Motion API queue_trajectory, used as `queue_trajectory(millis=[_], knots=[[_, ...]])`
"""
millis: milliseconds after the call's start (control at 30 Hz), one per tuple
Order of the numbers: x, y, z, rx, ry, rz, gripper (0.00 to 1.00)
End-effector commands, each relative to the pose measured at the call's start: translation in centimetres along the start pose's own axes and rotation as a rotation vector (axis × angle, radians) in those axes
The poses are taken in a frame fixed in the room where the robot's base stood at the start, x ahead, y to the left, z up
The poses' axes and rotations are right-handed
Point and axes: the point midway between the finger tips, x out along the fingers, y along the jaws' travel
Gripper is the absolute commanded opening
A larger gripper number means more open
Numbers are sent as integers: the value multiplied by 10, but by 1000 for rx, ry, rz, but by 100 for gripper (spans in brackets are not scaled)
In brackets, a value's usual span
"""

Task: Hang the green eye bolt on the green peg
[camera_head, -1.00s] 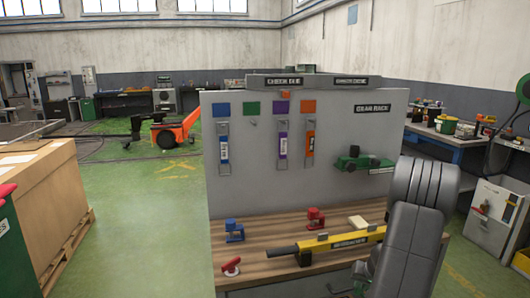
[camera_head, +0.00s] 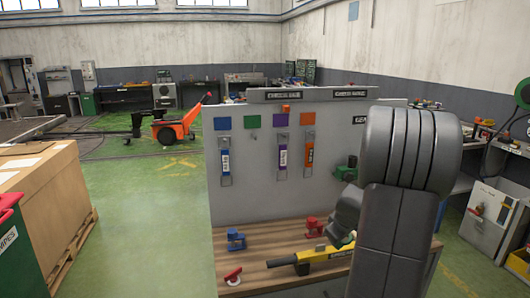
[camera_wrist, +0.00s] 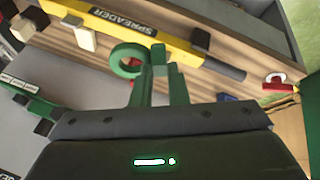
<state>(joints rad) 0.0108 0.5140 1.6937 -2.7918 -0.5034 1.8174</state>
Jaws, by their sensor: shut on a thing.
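The green eye bolt (camera_wrist: 127,60) is in the wrist view, its ring standing out to the left of my fingertips. My gripper (camera_wrist: 158,62) is shut on it, above the workbench. The shank is partly lost between the fingers.
Tagged tools (camera_head: 225,160) hang under the blue, purple and orange squares. A carton (camera_head: 45,200) stands left, with open green floor between.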

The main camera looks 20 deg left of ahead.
Motion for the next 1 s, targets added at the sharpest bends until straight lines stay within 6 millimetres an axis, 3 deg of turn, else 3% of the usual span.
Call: queue_trajectory(millis=[200, 767, 1000], knots=[[-41, -16, -26, -292, 101, 70, 0], [-118, -50, -66, -769, 391, 202, 0], [-175, -77, -87, -1009, 626, 280, 0]])
